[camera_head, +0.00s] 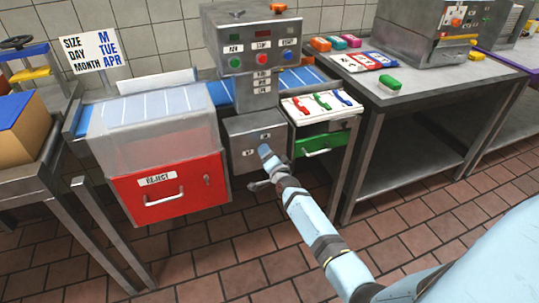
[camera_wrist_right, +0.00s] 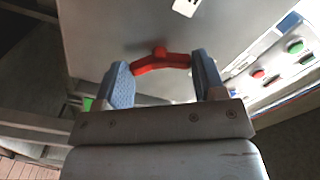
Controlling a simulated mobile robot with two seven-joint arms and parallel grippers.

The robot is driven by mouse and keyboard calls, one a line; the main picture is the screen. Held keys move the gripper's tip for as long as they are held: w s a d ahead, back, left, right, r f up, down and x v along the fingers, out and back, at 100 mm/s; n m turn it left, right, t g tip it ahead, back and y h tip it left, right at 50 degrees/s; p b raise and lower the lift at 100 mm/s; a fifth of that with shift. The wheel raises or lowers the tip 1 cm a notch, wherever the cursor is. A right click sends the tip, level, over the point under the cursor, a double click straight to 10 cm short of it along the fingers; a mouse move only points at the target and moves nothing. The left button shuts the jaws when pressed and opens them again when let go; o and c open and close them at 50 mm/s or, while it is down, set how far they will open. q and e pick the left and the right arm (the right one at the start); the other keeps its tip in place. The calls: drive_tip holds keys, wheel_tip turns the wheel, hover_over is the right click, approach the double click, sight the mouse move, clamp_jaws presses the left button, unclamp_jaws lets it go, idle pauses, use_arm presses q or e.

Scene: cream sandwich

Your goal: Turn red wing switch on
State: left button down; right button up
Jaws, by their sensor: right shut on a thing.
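The red wing switch (camera_wrist_right: 160,61) sits on a grey metal panel (camera_wrist_right: 110,35) in the right wrist view. My right gripper (camera_wrist_right: 162,72) has its blue finger pads at the two ends of the wings and is shut on the switch. In the head view my right gripper (camera_head: 266,163) is at the front of the lower grey control box (camera_head: 240,133), below the column with buttons. The switch is hidden behind the gripper there. My left gripper is not in view.
A red reject bin (camera_head: 190,190) stands left of the control box. A green drawer (camera_head: 328,147) under a tray of coloured markers (camera_head: 318,103) is close on the right. A metal table (camera_head: 400,110) stands further right. The tiled floor in front is clear.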

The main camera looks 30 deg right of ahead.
use_arm(q)
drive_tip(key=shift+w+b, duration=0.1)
drive_tip(key=shift+b, duration=0.4)
use_arm(e)
drive_tip(key=shift+r+m, duration=0.1)
drive_tip(key=shift+m, duration=3.4)
drive_tip(key=o, duration=0.9)
drive_tip(key=shift+w, duration=0.1)
use_arm(q)
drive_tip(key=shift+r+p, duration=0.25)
drive_tip(key=shift+p, duration=0.6)
use_arm(e)
drive_tip(key=v, duration=1.4)
